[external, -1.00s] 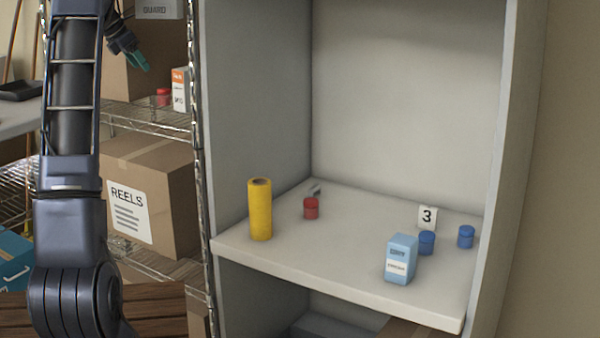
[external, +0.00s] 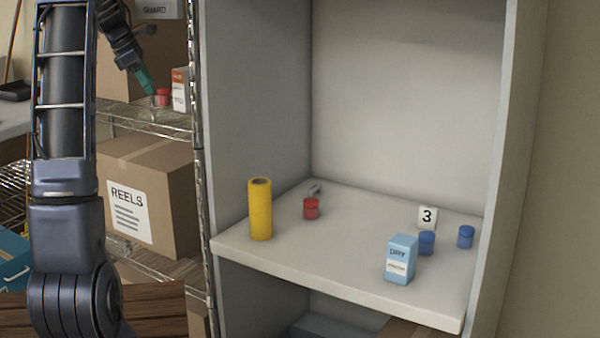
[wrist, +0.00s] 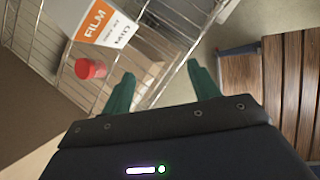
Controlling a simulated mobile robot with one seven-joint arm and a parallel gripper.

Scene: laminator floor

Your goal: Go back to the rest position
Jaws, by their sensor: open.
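My gripper (wrist: 160,82) is open and empty in the wrist view, its two green fingers spread apart with nothing between them. In the external view my gripper (external: 150,90) is at the upper left, in front of the wire rack and close to a red-capped jar (external: 162,97). The jar's red lid also shows in the wrist view (wrist: 90,69), to the left of the fingers and apart from them.
An orange and white film box (external: 180,90) stands beside the jar on the wire rack (external: 150,122). A REELS carton (external: 150,190) sits below. The grey cabinet shelf (external: 330,260) holds a yellow roll (external: 260,210), a red jar (external: 311,208), a blue box (external: 400,260) and blue jars (external: 466,237).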

